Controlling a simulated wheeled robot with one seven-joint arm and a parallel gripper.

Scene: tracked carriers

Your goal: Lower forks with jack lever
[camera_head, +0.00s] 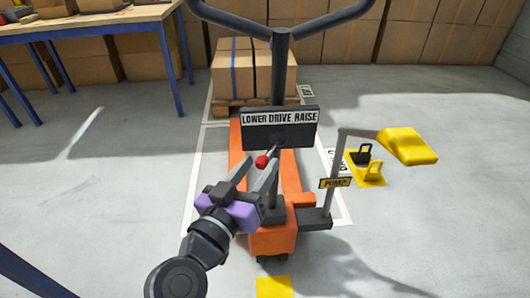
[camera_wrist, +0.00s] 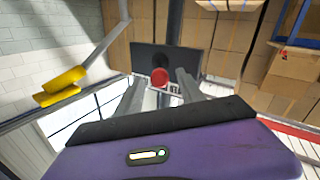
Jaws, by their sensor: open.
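The orange pallet jack (camera_head: 272,240) stands in front of me with its dark handle rising to a wide grip bar. The jack lever is a red knob (camera_head: 262,161) on a short rod from the dark panel (camera_head: 279,139), which reads LOWER DRIVE RAISE. The rod slants toward the lower left. My gripper (camera_head: 257,172) is open, its fingers on either side of the knob. In the wrist view the red knob (camera_wrist: 159,77) lies between the fingertips, with gaps on both sides. I cannot tell whether a finger touches it.
A yellow pump pedal (camera_head: 407,146) with a PUMP label stands to the right. Boxes on a pallet (camera_head: 254,107) stand behind the jack. Yellow and black lock-like pieces (camera_head: 368,168) lie at right. A workbench (camera_head: 95,27) is at upper left; the left floor is clear.

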